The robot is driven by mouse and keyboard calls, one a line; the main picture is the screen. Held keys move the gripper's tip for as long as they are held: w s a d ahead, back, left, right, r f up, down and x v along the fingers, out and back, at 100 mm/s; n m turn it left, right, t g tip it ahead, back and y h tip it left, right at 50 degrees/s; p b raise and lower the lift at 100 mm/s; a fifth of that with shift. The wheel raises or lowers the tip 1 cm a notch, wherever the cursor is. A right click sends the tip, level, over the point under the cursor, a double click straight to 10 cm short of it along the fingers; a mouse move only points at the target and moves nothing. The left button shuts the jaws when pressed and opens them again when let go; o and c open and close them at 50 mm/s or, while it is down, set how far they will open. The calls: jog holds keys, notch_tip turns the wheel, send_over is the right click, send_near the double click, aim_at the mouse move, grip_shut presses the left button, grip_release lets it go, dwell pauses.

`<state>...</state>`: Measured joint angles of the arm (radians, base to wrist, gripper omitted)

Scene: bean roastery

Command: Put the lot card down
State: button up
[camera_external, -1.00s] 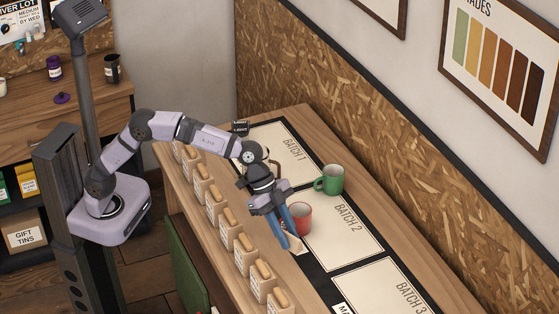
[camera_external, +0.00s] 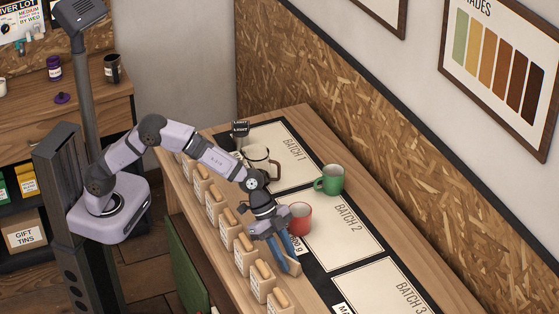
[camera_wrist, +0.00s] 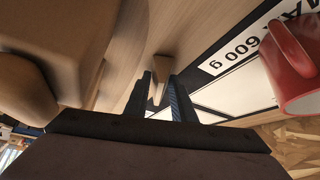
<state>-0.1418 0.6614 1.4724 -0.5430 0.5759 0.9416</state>
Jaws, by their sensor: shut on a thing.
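My gripper (camera_external: 288,264) points down over the near side of the wooden counter, just in front of the red mug (camera_external: 301,216). Its blue fingers are shut on a small tan piece, which I take to be the lot card (camera_external: 294,267). In the wrist view the card (camera_wrist: 160,68) shows edge-on between the fingertips (camera_wrist: 160,88), close to the counter surface. Its face is hidden, and I cannot tell whether it touches the counter. The red mug also shows at the right of the wrist view (camera_wrist: 293,66).
A row of wooden-topped sample boxes (camera_external: 246,254) lines the counter's near edge, close beside my gripper. A green mug (camera_external: 331,181) stands between the Batch 1 and Batch 2 mats (camera_external: 352,240). The Batch 3 mat (camera_external: 385,285) is clear.

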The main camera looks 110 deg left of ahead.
jog(key=shift+f, duration=0.25)
jog(key=o, duration=1.1)
jog(key=shift+r, duration=0.1)
jog(key=shift+c, duration=0.2)
jog(key=shift+r, duration=0.15)
jog(key=shift+s+r, duration=0.1)
jog(key=shift+r, duration=0.1)
jog(key=b+v, duration=0.1)
jog(key=v, duration=1)
jog(key=shift+s+r+b, duration=0.15)
jog(key=shift+b, duration=0.25)
jog(key=shift+a, duration=0.1)
